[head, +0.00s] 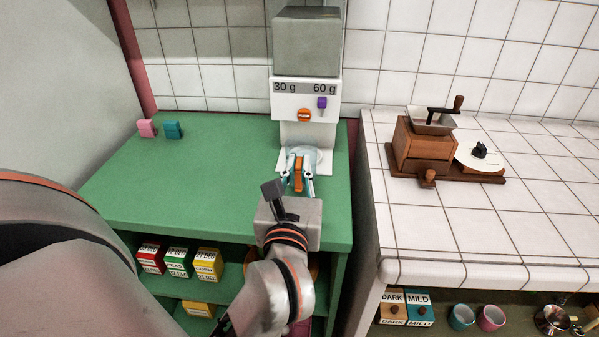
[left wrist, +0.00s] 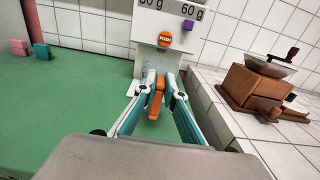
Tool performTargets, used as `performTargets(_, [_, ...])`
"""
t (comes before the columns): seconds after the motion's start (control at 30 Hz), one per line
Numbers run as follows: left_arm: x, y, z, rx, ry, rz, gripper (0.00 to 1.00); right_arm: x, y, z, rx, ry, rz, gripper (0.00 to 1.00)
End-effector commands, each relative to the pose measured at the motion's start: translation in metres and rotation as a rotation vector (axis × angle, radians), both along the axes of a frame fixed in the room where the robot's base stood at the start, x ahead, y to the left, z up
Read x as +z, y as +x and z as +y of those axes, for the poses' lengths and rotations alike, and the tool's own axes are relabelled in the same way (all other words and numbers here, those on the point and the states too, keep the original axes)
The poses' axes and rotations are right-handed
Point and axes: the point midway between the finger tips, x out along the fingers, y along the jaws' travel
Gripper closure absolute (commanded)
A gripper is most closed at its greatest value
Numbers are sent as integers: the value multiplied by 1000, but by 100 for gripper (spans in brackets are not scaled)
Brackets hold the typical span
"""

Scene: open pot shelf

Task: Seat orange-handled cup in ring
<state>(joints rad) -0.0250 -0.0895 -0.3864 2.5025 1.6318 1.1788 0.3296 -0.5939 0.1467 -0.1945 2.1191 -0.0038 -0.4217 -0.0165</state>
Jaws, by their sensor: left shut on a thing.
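My left gripper (head: 298,165) is shut on the orange handle (head: 298,178) of the cup, in front of the white dispenser (head: 304,132) on the green counter. In the left wrist view the orange handle (left wrist: 156,99) stands between the two fingertips (left wrist: 161,82). The cup's body is mostly hidden behind the fingers. A pale round rim (head: 318,155) shows just behind them, under the dispenser; I cannot tell whether it is cup or ring, nor whether the cup is seated. My right gripper is not in view.
The dispenser has an orange push button (head: 304,115) and a purple slider (head: 322,102). Pink (head: 147,128) and teal (head: 173,130) blocks stand on the left of the green counter (head: 210,185), which is otherwise clear. A wooden grinder (head: 424,146) stands on the tiled counter at right.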

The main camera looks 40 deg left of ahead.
Motion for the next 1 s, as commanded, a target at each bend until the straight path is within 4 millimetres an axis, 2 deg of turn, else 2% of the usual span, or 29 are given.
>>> performTargets(0.17, [-1,10,6,0,2,-1,100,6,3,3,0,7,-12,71])
performTargets(1.0, [-4,55,33,0,1,0,100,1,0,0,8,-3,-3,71])
